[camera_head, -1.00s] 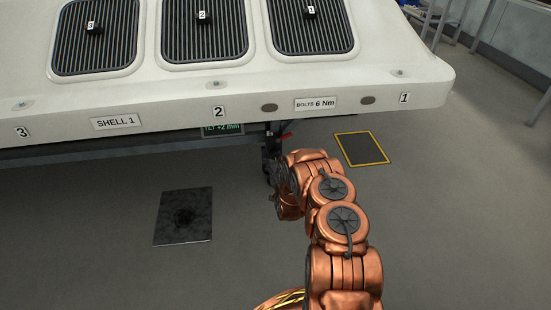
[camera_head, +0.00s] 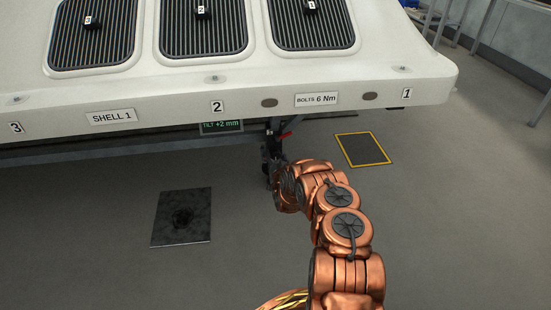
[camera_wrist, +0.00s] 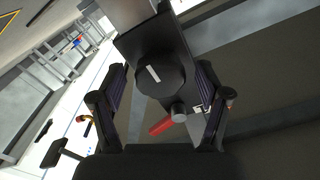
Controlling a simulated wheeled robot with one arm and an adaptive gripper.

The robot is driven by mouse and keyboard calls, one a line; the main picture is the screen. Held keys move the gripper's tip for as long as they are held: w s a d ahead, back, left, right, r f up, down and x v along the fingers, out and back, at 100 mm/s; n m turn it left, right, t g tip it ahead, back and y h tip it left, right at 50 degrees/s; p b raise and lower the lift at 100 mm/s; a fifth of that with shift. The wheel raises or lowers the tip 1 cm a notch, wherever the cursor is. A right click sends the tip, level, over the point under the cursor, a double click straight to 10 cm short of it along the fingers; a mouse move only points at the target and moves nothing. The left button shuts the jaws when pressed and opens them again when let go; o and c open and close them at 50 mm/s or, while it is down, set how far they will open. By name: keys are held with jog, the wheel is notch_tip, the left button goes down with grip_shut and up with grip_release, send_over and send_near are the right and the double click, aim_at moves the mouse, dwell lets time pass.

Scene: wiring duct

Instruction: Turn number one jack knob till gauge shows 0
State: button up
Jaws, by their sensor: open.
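A round black knob (camera_wrist: 160,74) with a white bar mark shows in the wrist view, on a dark block. My gripper (camera_wrist: 162,80) is open, with one finger on each side of the knob; I cannot tell whether they touch it. No number on the knob is readable. In the head view, my arm reaches the dark jack (camera_head: 271,155) under the shell's front edge and hides part of it. The gauge (camera_head: 221,127), a small dark display left of the jack, reads TILT +2 mm in green.
The white shell (camera_head: 150,85) with labels and grilles overhangs the jack. A dark floor plate (camera_head: 182,230) and a yellow-edged floor square (camera_head: 362,149) lie on otherwise open floor.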

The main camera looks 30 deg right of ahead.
jog(key=shift+w+d, duration=0.1)
jog(key=shift+w, duration=0.2)
jog(key=c, duration=1.2)
jog(key=shift+n, duration=0.5)
